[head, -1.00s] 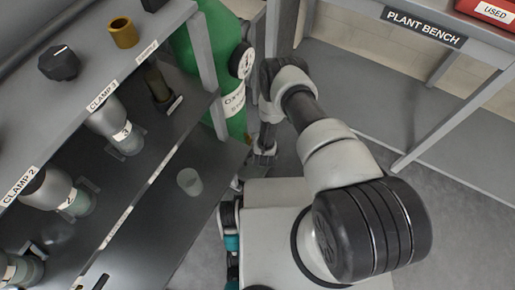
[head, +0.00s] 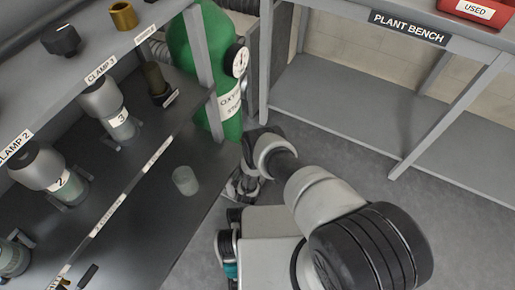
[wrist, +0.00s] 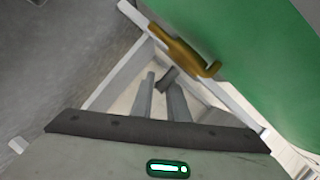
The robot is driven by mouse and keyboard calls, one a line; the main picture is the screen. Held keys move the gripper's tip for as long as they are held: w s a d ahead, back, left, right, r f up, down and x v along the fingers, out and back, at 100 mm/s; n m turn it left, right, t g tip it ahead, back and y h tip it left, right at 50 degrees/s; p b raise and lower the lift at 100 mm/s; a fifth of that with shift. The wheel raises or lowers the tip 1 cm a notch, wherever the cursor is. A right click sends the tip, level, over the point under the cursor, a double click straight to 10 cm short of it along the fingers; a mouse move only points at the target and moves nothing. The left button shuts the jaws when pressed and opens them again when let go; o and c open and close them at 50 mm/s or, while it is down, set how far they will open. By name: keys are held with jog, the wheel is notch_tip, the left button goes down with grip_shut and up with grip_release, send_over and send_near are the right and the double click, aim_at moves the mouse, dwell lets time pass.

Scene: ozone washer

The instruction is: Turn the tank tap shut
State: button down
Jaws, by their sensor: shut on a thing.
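A green oxygen tank (head: 198,42) with a white round gauge (head: 237,60) stands behind the left bench's far end. In the wrist view a large green curved surface (wrist: 270,45) fills the upper right, with a brass-coloured fitting (wrist: 180,50) in front of it. My gripper (wrist: 163,82) is just below that fitting, its two fingers close together on a small dark grey piece (wrist: 168,75). I cannot tell for sure whether this piece is part of the tank tap. In the head view my gripper (head: 240,188) is low beside the bench edge, its fingertips unclear.
The left bench holds bottles in clamps, including bottle 3 (head: 108,112) and bottle 2 (head: 50,172), and a clear cup (head: 186,181) near its edge. The plant bench (head: 350,115) stands at the right.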

jog(key=shift+a, duration=0.1)
dwell(0.5)
jog(key=c, duration=1.7)
grip_release()
